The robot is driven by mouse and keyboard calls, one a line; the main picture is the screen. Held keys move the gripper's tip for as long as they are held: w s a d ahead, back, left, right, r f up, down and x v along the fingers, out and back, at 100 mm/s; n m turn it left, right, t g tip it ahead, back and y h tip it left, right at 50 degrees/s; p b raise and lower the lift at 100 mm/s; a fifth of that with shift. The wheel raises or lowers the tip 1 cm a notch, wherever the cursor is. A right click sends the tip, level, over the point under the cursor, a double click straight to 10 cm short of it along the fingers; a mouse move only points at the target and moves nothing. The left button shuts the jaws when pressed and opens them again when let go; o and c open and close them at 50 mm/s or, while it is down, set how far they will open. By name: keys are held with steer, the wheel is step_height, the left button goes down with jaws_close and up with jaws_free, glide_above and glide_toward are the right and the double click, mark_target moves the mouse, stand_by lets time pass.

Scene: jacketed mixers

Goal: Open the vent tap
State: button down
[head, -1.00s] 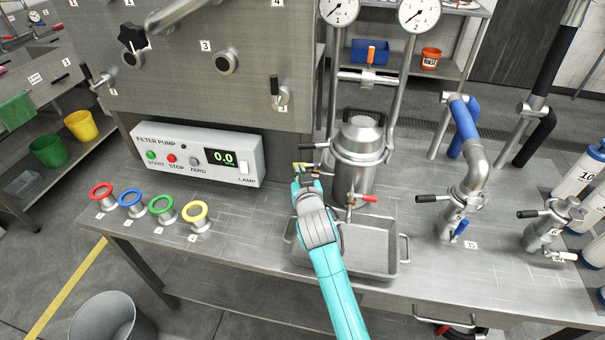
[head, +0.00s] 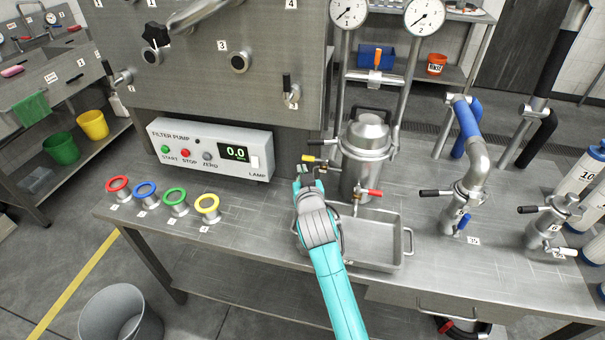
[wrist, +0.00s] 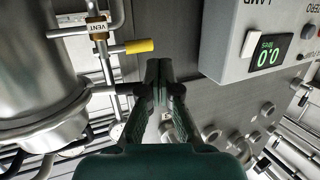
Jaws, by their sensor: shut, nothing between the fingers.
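The vent tap's yellow lever (head: 309,158) sticks out to the left of the steel filter vessel (head: 366,150) in the head view. In the wrist view the yellow lever (wrist: 138,46) points right from a thin pipe, with a "VENT" tag (wrist: 97,28) beside it. My gripper (head: 307,178) is just below the lever in the head view.
The pump panel (head: 210,150) reads 0.0 and stands left of the gripper. A red-handled tap (head: 374,193) is low on the vessel, above a steel tray (head: 380,264). A black handle (head: 321,142) juts out just above the yellow lever.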

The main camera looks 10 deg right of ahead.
steer(key=s+a+r, duration=0.1)
steer(key=s+a, duration=0.3)
steer(key=s, duration=0.4)
steer(key=shift+r, duration=0.35)
steer(key=shift+s+a, duration=0.1)
